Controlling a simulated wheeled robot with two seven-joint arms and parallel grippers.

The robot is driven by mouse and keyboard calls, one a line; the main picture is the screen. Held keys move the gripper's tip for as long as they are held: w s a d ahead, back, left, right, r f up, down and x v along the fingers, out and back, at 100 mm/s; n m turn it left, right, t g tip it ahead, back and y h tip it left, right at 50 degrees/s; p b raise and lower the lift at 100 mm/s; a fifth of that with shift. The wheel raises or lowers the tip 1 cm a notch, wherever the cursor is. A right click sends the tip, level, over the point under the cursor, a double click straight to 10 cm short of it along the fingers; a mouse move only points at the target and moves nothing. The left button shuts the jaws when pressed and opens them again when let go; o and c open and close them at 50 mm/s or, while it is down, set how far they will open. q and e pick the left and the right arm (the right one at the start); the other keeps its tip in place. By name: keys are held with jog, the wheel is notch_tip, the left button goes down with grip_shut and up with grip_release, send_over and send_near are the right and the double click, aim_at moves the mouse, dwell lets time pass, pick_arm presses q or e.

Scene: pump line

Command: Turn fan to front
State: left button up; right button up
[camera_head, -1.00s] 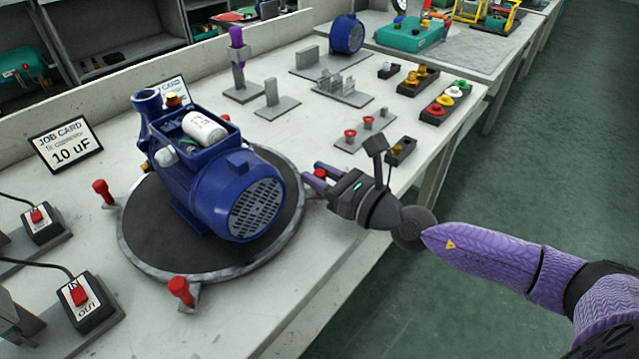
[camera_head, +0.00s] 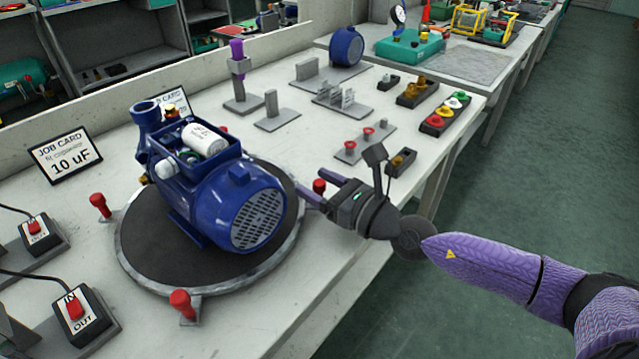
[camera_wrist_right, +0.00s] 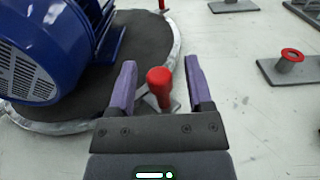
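The blue pump (camera_head: 195,185) lies on a round, dark-topped turntable (camera_head: 160,245) with a grey rim. Its grilled fan end (camera_head: 258,220) faces the near right in the head view. A white capacitor (camera_head: 205,140) sits in its open top box. My right gripper (camera_head: 306,184) is at the turntable's right edge. In the right wrist view its two purple fingers (camera_wrist_right: 160,85) stand apart on either side of a red-topped peg (camera_wrist_right: 159,82), with visible gaps. The peg also shows between the fingers in the head view (camera_head: 319,186). My left gripper is not in view.
Other red pegs stand at the rim's left (camera_head: 100,205) and front (camera_head: 181,303). Switch boxes (camera_head: 80,312) are at the lower left, a job card (camera_head: 65,156) behind. Grey fixtures (camera_head: 278,115) and coloured parts (camera_head: 445,110) stand farther back. The aisle right of the bench is clear.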

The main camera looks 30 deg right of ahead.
jog(key=v, duration=0.2)
jog(key=b+v, duration=0.1)
jog(key=v, duration=0.1)
jog(key=shift+s+d+f, duration=0.15)
jog(key=shift+s+f, duration=0.05)
jog(key=shift+s, duration=0.05)
jog(key=v, duration=0.1)
jog(key=p+v, duration=0.1)
jog(key=v, duration=0.1)
jog(key=p+v, duration=0.1)
jog(key=v, duration=0.1)
jog(key=shift+r, duration=0.4)
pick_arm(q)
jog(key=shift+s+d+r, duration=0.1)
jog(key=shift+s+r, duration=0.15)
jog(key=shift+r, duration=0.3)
pick_arm(e)
jog(key=shift+s+f, duration=0.2)
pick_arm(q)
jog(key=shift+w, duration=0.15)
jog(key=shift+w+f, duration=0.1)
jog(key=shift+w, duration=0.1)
